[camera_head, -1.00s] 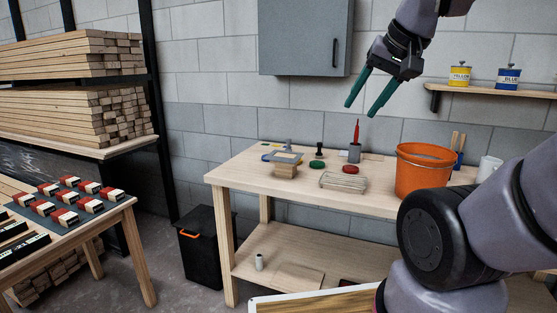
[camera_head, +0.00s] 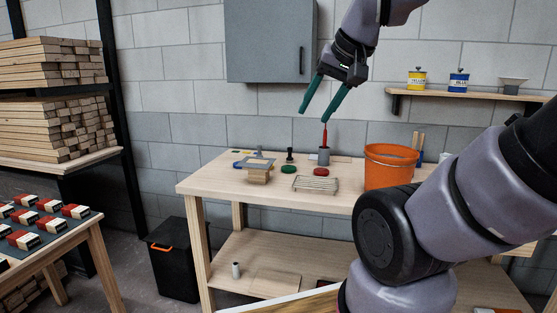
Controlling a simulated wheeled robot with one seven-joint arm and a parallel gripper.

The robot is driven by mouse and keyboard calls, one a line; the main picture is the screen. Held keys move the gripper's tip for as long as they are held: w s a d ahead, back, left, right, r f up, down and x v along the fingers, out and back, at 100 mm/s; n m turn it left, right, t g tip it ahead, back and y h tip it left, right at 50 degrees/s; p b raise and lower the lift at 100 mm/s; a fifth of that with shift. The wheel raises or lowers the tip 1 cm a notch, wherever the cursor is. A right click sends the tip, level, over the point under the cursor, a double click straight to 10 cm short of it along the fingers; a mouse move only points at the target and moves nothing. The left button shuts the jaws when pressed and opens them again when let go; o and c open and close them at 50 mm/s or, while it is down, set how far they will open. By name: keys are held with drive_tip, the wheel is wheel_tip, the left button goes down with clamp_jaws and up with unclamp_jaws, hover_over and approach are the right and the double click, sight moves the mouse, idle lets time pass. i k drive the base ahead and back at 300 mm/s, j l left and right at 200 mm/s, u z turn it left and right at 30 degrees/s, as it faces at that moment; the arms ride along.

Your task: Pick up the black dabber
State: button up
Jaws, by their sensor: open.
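A small black dabber (camera_head: 290,155) with a knobbed handle stands upright on the wooden workbench (camera_head: 220,184), behind a round green pad (camera_head: 288,169). My gripper (camera_head: 313,116) is open and empty, its two green fingers pointing down and to the left. In the picture it is above and slightly right of the dabber, clearly apart from it. The dabber's base is partly hidden by the green pad or too small to make out.
Right of the dabber, a grey cup (camera_head: 324,157) holds a tall red-handled tool (camera_head: 324,135). A red pad (camera_head: 321,171), a wire rack (camera_head: 316,184) and an orange bucket (camera_head: 389,168) are near. A wooden block stand (camera_head: 258,172) is on the left.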

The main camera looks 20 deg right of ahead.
sight(290, 159)
drive_tip(key=i+j+z, duration=0.25)
drive_tip(key=i+j, duration=0.3)
drive_tip(key=i, duration=0.3)
drive_tip(key=i+j+z, duration=0.2)
drive_tip(key=i+j, duration=0.5)
drive_tip(key=i, duration=0.15)
